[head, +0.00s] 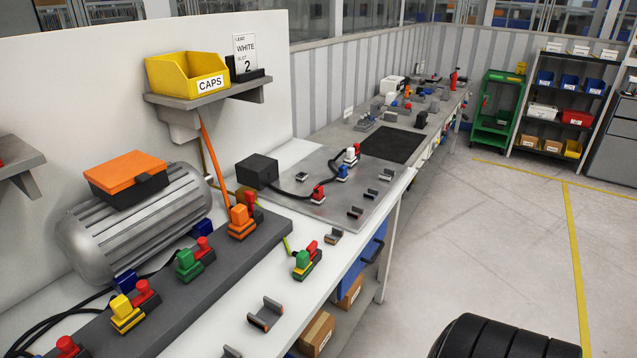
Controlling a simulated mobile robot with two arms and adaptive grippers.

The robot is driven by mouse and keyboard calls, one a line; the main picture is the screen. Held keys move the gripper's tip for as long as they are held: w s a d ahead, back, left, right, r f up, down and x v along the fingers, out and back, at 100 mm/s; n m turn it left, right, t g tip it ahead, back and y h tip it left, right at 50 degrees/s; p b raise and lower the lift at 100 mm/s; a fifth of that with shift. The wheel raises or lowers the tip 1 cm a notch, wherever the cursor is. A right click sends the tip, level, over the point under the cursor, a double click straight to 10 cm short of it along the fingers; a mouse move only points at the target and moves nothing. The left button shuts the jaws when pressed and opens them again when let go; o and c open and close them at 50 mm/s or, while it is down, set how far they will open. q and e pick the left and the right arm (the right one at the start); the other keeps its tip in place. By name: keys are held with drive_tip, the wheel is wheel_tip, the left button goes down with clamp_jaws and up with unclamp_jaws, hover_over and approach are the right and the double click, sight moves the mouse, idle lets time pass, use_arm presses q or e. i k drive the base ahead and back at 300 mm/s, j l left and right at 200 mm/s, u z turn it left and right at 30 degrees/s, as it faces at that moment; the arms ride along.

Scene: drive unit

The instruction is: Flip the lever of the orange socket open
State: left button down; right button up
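The orange socket (243,231) stands at the far end of a dark grey rail on the bench. An orange plug (239,214) sits upright in it, and an orange cable rises from the plug to the shelf above. A red lever (250,198) shows just behind the plug, partly hidden by it. It looks upright, but I cannot tell whether it is open or shut.
Green (189,265) and yellow (127,313) sockets with red levers stand nearer on the rail. A loose green-and-red connector (306,262) and a grey bracket (265,314) lie on the white bench. A grey motor (140,222) stands behind the rail. Open floor lies to the right.

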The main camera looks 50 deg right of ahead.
sight(249, 196)
drive_tip(key=z, duration=1.15)
